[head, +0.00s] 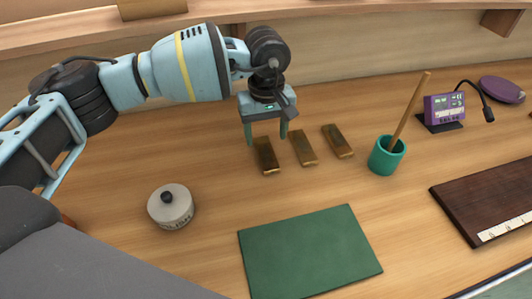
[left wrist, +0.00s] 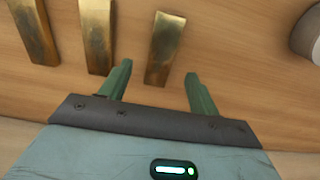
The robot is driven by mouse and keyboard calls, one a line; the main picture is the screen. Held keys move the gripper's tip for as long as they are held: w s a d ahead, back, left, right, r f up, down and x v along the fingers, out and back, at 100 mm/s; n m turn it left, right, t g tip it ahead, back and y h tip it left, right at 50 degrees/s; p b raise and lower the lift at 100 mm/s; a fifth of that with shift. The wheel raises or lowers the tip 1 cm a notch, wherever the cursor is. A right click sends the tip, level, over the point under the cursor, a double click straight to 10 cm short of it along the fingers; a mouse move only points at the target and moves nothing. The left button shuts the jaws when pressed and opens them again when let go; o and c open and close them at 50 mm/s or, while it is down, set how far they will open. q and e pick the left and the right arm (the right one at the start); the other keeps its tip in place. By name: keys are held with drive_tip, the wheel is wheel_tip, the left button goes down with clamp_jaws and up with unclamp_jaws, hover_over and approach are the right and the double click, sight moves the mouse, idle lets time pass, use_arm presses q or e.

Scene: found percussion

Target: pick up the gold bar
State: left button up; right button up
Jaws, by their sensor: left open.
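Three gold bars lie on the wooden table in the head view: a left one (head: 266,157), a middle one (head: 303,148) and a right one (head: 338,141). My left gripper (head: 267,141) is open and points down by the left bar's far end. In the left wrist view the order is reversed. The left bar (left wrist: 165,46) lies between and slightly beyond the open fingers (left wrist: 159,84). The middle bar (left wrist: 97,36) is just outside one finger, and the right bar (left wrist: 30,30) is farther off. Nothing is held. My right gripper is not in view.
A lidded grey pot (head: 171,207) stands front left. A green mat (head: 310,252) lies in front. A teal cup (head: 387,157) with a wooden stick (head: 410,109) stands right of the bars. A purple device (head: 444,108) and a dark board (head: 490,200) are farther right.

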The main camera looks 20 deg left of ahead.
sight(266, 152)
use_arm(q)
wheel_tip(266, 152, down, 5)
drive_tip(key=shift+s+r+p, duration=0.1)
drive_tip(key=shift+s+p, duration=0.05)
drive_tip(key=shift+p, duration=0.15)
clamp_jaws()
idle(0.4)
